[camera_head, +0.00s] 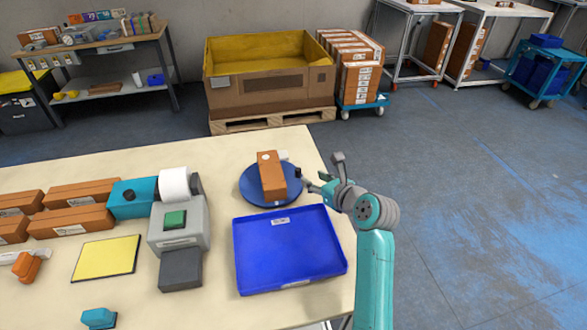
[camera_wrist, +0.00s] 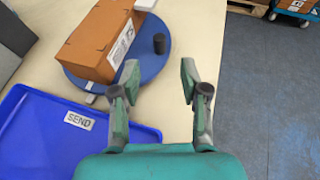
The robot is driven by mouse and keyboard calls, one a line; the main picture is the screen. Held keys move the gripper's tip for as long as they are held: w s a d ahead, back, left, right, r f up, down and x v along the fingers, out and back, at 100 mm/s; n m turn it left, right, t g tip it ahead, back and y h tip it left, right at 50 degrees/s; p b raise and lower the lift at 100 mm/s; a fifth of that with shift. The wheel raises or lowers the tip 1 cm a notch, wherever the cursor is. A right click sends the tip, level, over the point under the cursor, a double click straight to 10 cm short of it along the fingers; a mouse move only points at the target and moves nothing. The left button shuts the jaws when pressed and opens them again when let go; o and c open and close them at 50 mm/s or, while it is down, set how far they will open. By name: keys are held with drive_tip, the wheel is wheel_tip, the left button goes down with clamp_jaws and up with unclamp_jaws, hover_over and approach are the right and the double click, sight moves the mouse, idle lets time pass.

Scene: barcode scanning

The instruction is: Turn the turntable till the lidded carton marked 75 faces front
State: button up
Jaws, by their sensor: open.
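A blue round turntable (camera_head: 253,196) stands on the table behind the blue tray. A brown carton (camera_head: 272,178) lies across it, with a pale round mark on top. In the wrist view the carton (camera_wrist: 95,40) shows a white label on its right-hand end, but I cannot read a number. A dark upright knob (camera_wrist: 159,44) stands near the turntable's rim (camera_wrist: 152,68). My gripper (camera_head: 320,168) is at the turntable's right side, over the table's right edge. In the wrist view my gripper (camera_wrist: 159,74) has its fingers spread, with nothing between them.
The blue tray (camera_head: 290,250), labelled SEND in the wrist view (camera_wrist: 79,121), lies in front of the turntable. A grey device with a green pad (camera_head: 175,220) and several brown cartons (camera_head: 70,220) stand left. Open floor (camera_head: 450,220) lies right of the table.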

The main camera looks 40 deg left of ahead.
sight(300, 172)
drive_tip(key=x, duration=0.9)
drive_tip(key=shift+w+a+f, duration=0.1)
drive_tip(key=shift+a, duration=0.25)
clamp_jaws()
